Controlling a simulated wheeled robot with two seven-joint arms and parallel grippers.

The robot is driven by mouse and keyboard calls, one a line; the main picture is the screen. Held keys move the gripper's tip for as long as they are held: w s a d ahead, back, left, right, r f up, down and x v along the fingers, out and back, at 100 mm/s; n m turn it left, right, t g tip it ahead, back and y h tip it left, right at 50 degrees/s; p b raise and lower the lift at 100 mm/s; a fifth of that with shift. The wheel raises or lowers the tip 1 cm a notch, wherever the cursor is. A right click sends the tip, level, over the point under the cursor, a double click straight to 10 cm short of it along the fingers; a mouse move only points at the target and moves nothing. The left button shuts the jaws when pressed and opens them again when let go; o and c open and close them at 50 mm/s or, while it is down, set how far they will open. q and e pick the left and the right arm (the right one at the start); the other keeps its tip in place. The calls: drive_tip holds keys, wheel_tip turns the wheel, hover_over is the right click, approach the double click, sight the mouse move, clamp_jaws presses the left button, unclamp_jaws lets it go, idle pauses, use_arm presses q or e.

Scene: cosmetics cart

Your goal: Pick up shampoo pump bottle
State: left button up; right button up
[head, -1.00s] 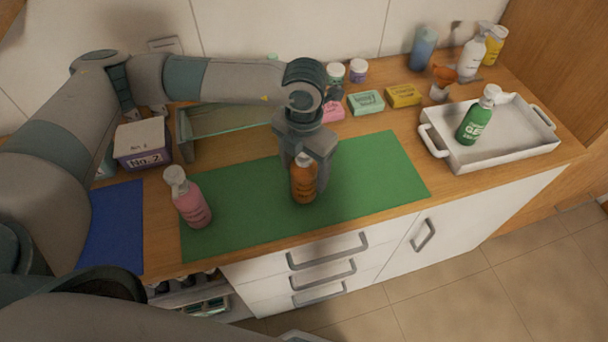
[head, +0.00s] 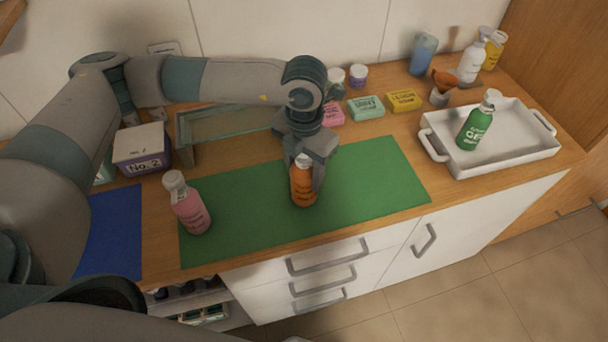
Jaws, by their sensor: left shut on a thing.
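An orange bottle (head: 302,187) stands upright on the green mat (head: 375,180), near its middle; I cannot read its label or tell if its base is clear of the mat. My left gripper (head: 309,172) comes down from above and is shut on the orange bottle, with a finger along its right side. A green gel bottle (head: 475,127) stands in the white tray (head: 505,157) at the right. My right gripper is not in view.
A purple-and-white box (head: 142,150) and a glass-topped stand (head: 225,124) are at the left back. Soap boxes (head: 366,107), small jars, a blue bottle (head: 422,54) and spray bottles line the back. A blue mat (head: 110,235) lies left. The green mat's right part is clear.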

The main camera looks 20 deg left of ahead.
sight(309, 161)
use_arm(q)
drive_tip(key=r, duration=0.1)
drive_tip(key=r+b, duration=0.1)
drive_tip(key=d+r+b, duration=0.1)
drive_tip(key=shift+w+r, duration=0.1)
drive_tip(key=shift+w, duration=0.25)
drive_tip(key=w+d+r+b, duration=0.5)
drive_tip(key=d+r, duration=0.1)
drive_tip(key=d, duration=0.2)
drive_tip(key=shift+w+d+r, duration=0.35)
drive_tip(key=shift+d+r, duration=0.05)
